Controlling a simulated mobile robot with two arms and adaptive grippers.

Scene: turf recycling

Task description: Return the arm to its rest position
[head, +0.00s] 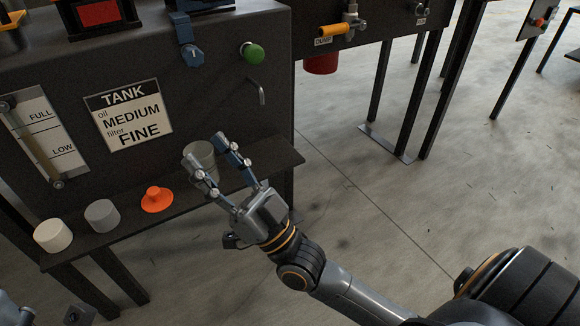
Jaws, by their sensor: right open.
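My right gripper (211,150) is open, its two fingers apart, in front of the dark machine panel. Its arm comes in from the lower right. A greenish-grey cup (199,158) stands on the shelf under the spout, partly hidden behind the fingers. It shows between them, but I cannot tell whether they touch it. A small part of what seems to be my left arm shows at the lower left edge; its gripper fingers cannot be made out.
The dark shelf (120,232) holds a white cylinder (53,236), a grey cylinder (102,215) and an orange flanged piece (157,199). Above are a TANK sign (128,115), a blue knob (193,55), a green button (252,53) and a spout (261,91). The concrete floor at right is open.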

